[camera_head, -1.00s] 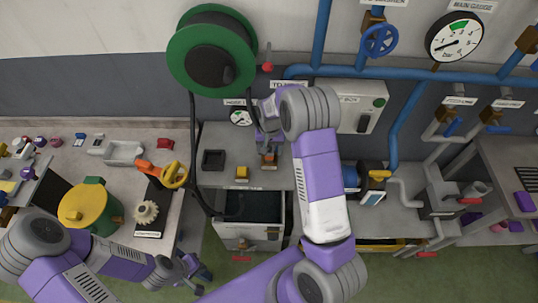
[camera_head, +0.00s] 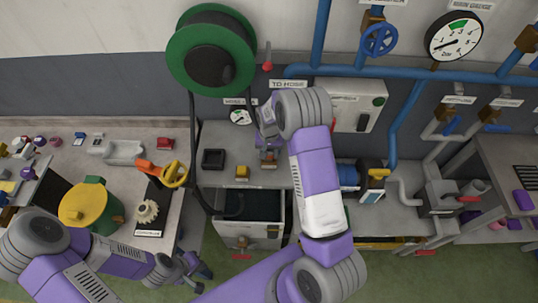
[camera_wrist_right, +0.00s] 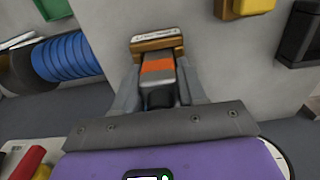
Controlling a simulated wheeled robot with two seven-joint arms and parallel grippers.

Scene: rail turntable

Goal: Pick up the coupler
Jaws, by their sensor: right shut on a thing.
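The coupler (camera_wrist_right: 157,72), a grey piece with an orange band, stands in a brown holder (camera_wrist_right: 157,43) with a pale top plate in the right wrist view. My right gripper (camera_wrist_right: 158,88) is shut on it, one finger on each side. Its lower end is dark and partly hidden by the gripper body. In the head view the right gripper (camera_head: 268,147) is above the bench at the centre, and it mostly hides the coupler. My left gripper (camera_head: 194,270) is open and empty, low at the left, in front of the left bench.
A yellow block (camera_head: 242,172) and a black square holder (camera_head: 213,159) stand left of the right gripper. A blue ribbed cylinder (camera_wrist_right: 68,58) is close on the other side. An open drawer (camera_head: 248,232) is below. A green hose reel (camera_head: 210,52) hangs behind.

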